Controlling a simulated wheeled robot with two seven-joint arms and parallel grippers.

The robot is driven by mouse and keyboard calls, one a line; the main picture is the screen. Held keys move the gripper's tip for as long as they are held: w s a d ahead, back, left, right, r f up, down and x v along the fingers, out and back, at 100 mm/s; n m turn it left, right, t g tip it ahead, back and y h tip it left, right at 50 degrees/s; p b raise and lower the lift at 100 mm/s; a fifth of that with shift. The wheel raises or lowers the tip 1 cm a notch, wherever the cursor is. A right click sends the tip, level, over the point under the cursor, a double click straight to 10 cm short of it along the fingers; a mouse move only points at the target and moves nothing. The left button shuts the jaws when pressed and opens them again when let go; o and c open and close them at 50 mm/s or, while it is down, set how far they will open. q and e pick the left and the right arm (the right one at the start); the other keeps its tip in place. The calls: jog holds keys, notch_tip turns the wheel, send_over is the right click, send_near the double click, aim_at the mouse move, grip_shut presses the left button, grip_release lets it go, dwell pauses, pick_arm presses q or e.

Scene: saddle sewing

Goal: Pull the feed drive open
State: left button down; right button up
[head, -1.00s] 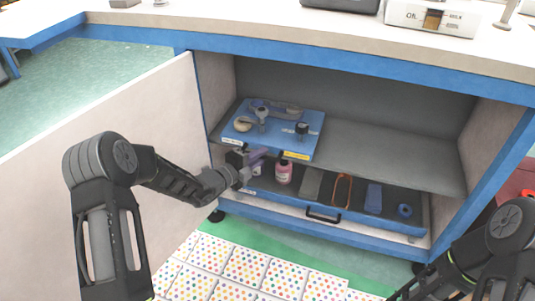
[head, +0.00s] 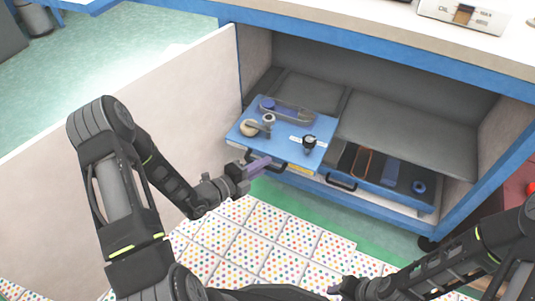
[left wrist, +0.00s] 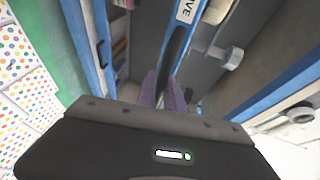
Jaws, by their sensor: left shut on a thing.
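The feed drive is a blue slide-out tray (head: 283,133) in the open cabinet, carrying a tape roll, a dark knob and a grey-purple part. It juts out past the cabinet's front, over the lower drawer. Its black handle (head: 277,167) is at the front edge. My left gripper (head: 262,163), with purple fingers, is shut on that handle. In the left wrist view the fingers (left wrist: 165,92) close around the dark handle (left wrist: 178,50), near a label ending in "VE". My right gripper (head: 347,286) is low in the head view; its fingers are unclear.
A lower blue drawer (head: 432,204) with its own handle (head: 341,181) holds an orange-handled tool, a blue block and a blue ring. The open cabinet door (head: 150,110) stands at left. Dotted floor tiles (head: 250,235) lie in front.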

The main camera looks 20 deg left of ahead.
pick_arm(q)
jog(key=shift+s, duration=0.15)
jog(key=c, duration=1.7)
grip_release()
jog(key=shift+c, duration=0.2)
jog(key=p+v, duration=0.2)
jog(key=v, duration=0.5)
jog(key=shift+s+a, duration=0.2)
jog(key=shift+s, duration=0.2)
